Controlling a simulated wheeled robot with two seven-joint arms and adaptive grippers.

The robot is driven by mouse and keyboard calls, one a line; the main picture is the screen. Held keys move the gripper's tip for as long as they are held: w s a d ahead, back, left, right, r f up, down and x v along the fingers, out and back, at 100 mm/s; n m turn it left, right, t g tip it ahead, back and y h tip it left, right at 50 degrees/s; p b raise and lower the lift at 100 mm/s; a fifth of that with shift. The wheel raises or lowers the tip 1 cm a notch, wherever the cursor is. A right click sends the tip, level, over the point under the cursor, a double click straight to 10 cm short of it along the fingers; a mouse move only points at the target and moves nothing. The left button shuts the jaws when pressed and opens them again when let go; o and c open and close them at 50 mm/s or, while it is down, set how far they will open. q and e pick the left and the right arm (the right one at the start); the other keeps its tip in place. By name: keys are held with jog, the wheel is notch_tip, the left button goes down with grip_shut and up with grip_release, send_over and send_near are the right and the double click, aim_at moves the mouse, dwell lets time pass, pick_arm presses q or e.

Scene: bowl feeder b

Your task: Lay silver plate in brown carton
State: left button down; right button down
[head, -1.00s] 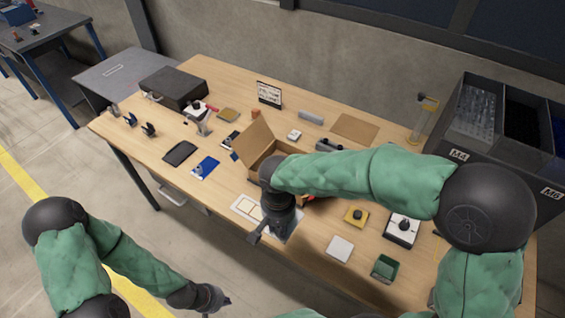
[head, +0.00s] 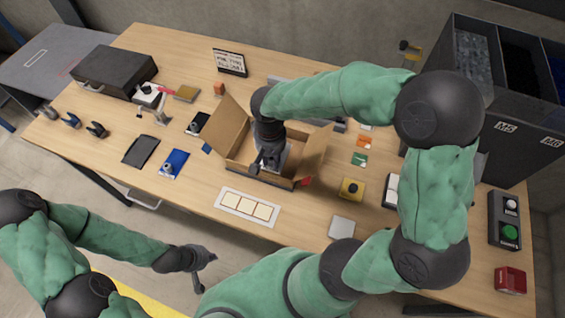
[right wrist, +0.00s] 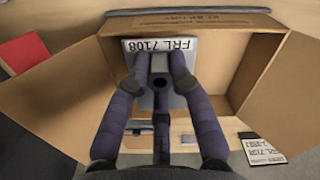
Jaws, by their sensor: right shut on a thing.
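The brown carton (head: 238,168) stands open on the table with its flaps spread; it also fills much of the right wrist view (right wrist: 50,98). My right gripper (head: 268,165) reaches down into the carton from above. In the right wrist view, the right gripper (right wrist: 158,82) is shut on the silver plate (right wrist: 160,46), which bears the label FRL 7108. The plate lies within the carton's walls; the fingers hide its lower part. Whether it touches the carton floor I cannot tell. My left gripper (head: 205,268) is empty, with fingers apart, off the table's front edge.
A white panel with cream squares (head: 248,207) lies in front of the carton. A yellow button box (head: 352,188) and a pale square (head: 341,228) lie to the right. A blue clipboard (head: 174,164) and a black pad (head: 141,150) lie left. Dark bins (head: 510,128) stand at the right.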

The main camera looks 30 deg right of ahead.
jog(key=b, duration=0.2)
send_over(284, 168)
notch_tip(284, 168, down, 6)
jog(key=shift+a+f, duration=0.1)
jog(key=shift+f+b, duration=0.55)
jog(key=shift+f, duration=0.85)
jog(key=shift+f, duration=0.15)
jog(key=c, duration=1.1)
grip_release()
jog(key=shift+r, duration=0.2)
notch_tip(284, 168, up, 12)
jog(key=p, duration=0.4)
